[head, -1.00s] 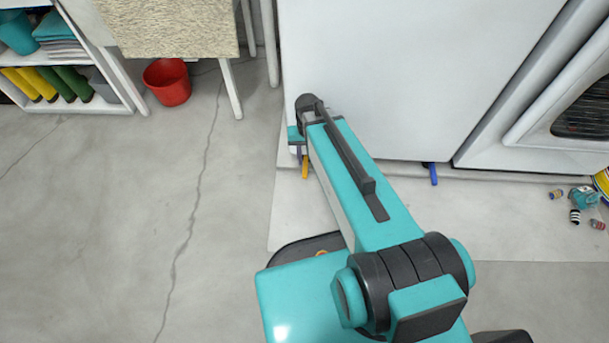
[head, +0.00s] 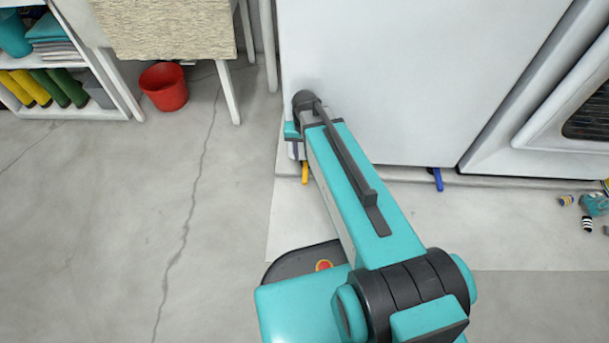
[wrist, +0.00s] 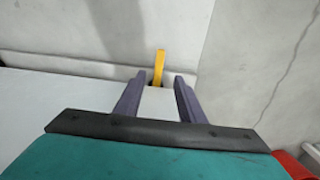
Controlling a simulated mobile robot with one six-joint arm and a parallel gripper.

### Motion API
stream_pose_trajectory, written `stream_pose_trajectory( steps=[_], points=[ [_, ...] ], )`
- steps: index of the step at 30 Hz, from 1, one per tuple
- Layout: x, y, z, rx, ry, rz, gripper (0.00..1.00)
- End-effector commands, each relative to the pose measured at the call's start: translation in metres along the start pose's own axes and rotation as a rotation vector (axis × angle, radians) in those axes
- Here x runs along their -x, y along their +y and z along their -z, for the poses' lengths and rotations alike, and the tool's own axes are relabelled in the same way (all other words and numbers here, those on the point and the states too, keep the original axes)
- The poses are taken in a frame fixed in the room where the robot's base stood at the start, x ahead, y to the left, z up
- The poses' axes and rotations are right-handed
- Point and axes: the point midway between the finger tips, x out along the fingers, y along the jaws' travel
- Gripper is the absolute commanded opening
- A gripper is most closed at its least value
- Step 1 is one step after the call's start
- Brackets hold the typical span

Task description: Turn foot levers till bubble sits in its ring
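The yellow foot lever (head: 305,173) sticks out at the bottom left corner of the white appliance (head: 400,80). In the wrist view the yellow lever (wrist: 159,66) stands just beyond my gripper (wrist: 157,85), in line with the gap between its two purple fingers. The fingers are apart with no object held, and the lever appears clear of them. In the head view my arm hides most of the gripper. A blue foot lever (head: 437,179) shows under the appliance further right. No bubble or ring is visible.
A red bucket (head: 164,87) stands left near a table leg (head: 229,92). A shelf with boots (head: 50,88) is at far left. Small loose items (head: 588,222) lie on the pale mat (head: 500,235) at right. The grey floor at left is clear.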

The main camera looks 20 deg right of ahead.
Motion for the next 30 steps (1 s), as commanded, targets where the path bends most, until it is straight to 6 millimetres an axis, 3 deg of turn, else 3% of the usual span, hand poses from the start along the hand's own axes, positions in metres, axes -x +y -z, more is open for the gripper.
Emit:
stream_pose_trajectory(
  steps=[8,30],
  points=[
    [-0.024,0.000,0.000,0.001,-0.002,-0.001,0.36],
    [-0.125,-0.001,0.000,0.001,-0.001,0.000,0.36]
  ],
)
